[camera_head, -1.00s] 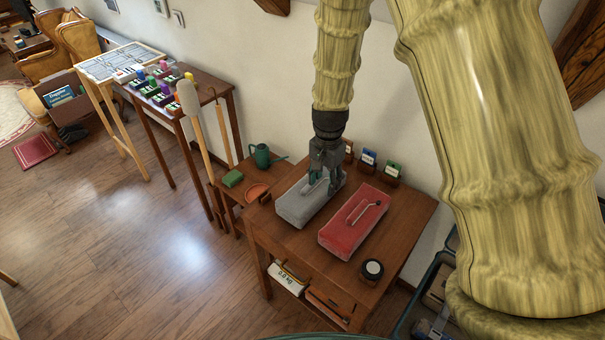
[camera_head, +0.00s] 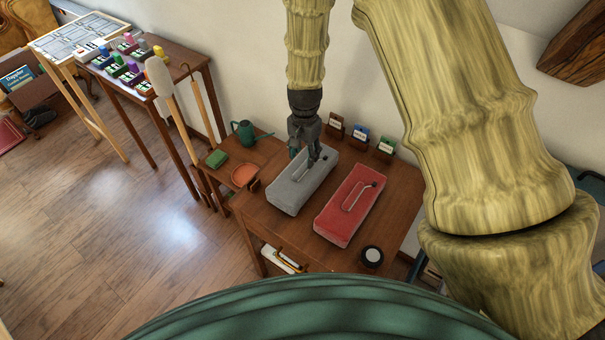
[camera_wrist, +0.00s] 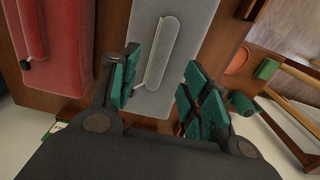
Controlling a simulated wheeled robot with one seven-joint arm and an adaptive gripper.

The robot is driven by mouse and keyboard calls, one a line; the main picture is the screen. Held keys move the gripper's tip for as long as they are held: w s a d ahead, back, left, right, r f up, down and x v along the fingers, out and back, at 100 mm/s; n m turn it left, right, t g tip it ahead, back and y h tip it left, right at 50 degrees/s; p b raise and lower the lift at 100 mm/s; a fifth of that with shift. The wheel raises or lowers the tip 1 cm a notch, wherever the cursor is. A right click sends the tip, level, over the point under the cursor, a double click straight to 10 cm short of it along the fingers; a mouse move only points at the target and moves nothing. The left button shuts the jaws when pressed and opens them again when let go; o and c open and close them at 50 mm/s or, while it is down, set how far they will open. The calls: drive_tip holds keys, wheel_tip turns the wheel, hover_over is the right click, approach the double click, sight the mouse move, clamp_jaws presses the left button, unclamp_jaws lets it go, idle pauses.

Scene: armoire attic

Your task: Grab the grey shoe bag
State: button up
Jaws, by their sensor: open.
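The grey shoe bag (camera_head: 293,193) lies flat on the brown wooden table, a long box-like shape with a raised strip and a thin pale cord on top. It also shows in the wrist view (camera_wrist: 194,40). My gripper (camera_head: 307,160) is over its far end, pointing down. In the wrist view my gripper (camera_wrist: 155,95) is open, with its green-padded fingers apart and the grey bag between and beyond them. Whether the fingers touch the bag I cannot tell. A red bag (camera_head: 339,218) of similar shape lies to the right of the grey one.
Several small labelled card boxes (camera_head: 360,133) stand behind the bags by the wall. A round dark tin (camera_head: 372,256) sits at the table's front right. A lower surface at left holds an orange dish (camera_head: 245,175), a green block (camera_head: 217,158) and a green watering can (camera_head: 247,132).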

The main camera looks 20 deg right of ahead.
sight(304, 166)
drive_tip(key=shift+w+f, duration=0.1)
drive_tip(key=shift+w, duration=0.15)
drive_tip(key=shift+s+f+p, duration=0.3)
drive_tip(key=shift+s+p, duration=0.35)
drive_tip(key=shift+p, duration=0.05)
drive_tip(key=shift+f, duration=0.3)
drive_tip(key=shift+w+f+p, duration=0.25)
drive_tip(key=shift+f, duration=0.4)
drive_tip(key=shift+w+f+p, duration=0.2)
drive_tip(key=shift+f+p, duration=0.05)
drive_tip(key=shift+f, duration=0.6)
drive_tip(key=shift+s+f, duration=0.1)
drive_tip(key=shift+s, duration=0.1)
drive_tip(key=shift+f, duration=0.1)
clamp_jaws()
